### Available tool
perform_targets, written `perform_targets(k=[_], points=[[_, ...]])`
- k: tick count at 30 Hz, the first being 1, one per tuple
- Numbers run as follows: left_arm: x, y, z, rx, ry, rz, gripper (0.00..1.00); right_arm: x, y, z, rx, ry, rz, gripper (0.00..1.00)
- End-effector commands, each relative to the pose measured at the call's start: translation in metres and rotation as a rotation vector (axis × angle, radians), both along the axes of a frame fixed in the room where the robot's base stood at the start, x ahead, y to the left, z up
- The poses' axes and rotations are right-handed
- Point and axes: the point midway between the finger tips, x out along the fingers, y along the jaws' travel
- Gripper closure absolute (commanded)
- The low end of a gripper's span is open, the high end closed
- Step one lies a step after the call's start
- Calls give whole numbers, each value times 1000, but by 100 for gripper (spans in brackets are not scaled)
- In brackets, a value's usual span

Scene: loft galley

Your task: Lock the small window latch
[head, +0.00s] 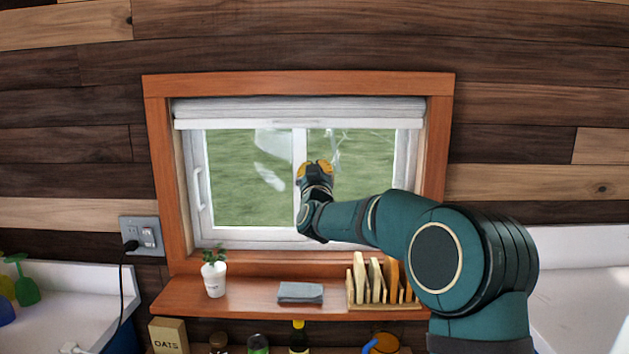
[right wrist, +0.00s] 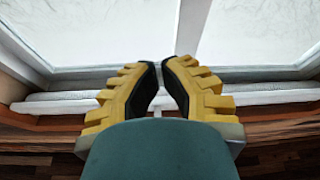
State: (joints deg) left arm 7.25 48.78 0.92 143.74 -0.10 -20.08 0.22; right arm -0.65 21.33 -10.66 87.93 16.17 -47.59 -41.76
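The sliding window (head: 250,180) has a white frame with a vertical middle stile (head: 299,145). The stile also shows in the right wrist view (right wrist: 190,30). My right gripper (head: 314,167) is in front of this stile and covers part of it. In the right wrist view its yellow fingers (right wrist: 162,70) point towards the window, with a narrow gap between the tips and nothing visible in it. I cannot make out the small latch in either view; it may be hidden behind the gripper. A white pull handle (head: 199,189) is on the left side of the frame. My left gripper is out of view.
A wooden shelf (head: 250,297) below the window holds a potted plant (head: 214,276), a folded grey cloth (head: 300,292) and a rack of boards (head: 380,283). A rolled blind (head: 300,108) covers the window's top. An outlet with a plug (head: 140,237) is at left.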

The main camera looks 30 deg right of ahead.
Motion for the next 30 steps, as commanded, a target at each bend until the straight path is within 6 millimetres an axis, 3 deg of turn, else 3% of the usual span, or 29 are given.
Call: perform_targets(k=[10,30], points=[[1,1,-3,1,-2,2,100,-34,18,-13,1,0,1,100],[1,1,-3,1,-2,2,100,-37,19,-14,0,0,1,100]])
